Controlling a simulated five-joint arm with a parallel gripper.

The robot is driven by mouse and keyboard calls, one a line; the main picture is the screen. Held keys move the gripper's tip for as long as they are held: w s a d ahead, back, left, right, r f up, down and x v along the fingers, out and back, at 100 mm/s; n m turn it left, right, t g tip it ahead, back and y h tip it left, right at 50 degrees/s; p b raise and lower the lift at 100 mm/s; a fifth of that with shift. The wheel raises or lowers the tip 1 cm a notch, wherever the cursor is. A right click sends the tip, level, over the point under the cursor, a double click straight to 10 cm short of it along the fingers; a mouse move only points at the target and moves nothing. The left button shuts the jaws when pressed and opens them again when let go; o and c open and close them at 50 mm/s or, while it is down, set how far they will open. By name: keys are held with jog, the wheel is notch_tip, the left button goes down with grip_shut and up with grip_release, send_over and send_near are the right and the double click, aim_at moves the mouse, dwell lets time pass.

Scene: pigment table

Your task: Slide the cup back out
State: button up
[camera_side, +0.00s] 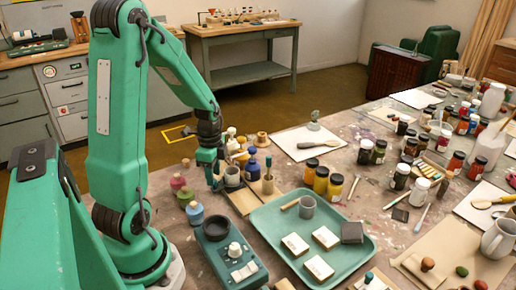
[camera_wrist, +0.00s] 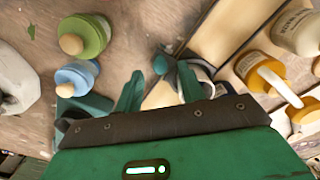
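A small grey cup (camera_side: 232,177) stands upright on a pale wooden board (camera_side: 243,202) beside my gripper. In the wrist view, a pale curved part of the cup (camera_wrist: 207,76) shows just behind the right finger; most of it is hidden. My gripper (camera_side: 214,178) points down at the cup's left side in the side view. In the wrist view my gripper (camera_wrist: 160,92) has its two green fingers apart, with wood and table between them. Whether a finger touches the cup I cannot tell. A second grey cup (camera_side: 306,208) stands on the teal tray (camera_side: 268,234).
A blue bottle (camera_side: 253,166) and several paint jars (camera_side: 321,180) stand to the right. A grey-green device (camera_side: 217,231) lies in front. Free table is narrow here.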

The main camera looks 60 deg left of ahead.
jog(key=shift+f, duration=0.8)
jog(key=shift+c, duration=0.5)
grip_shut()
jog(key=shift+d, duration=0.1)
jog(key=shift+d, duration=4.65)
jog(key=shift+o, duration=0.5)
grip_release()
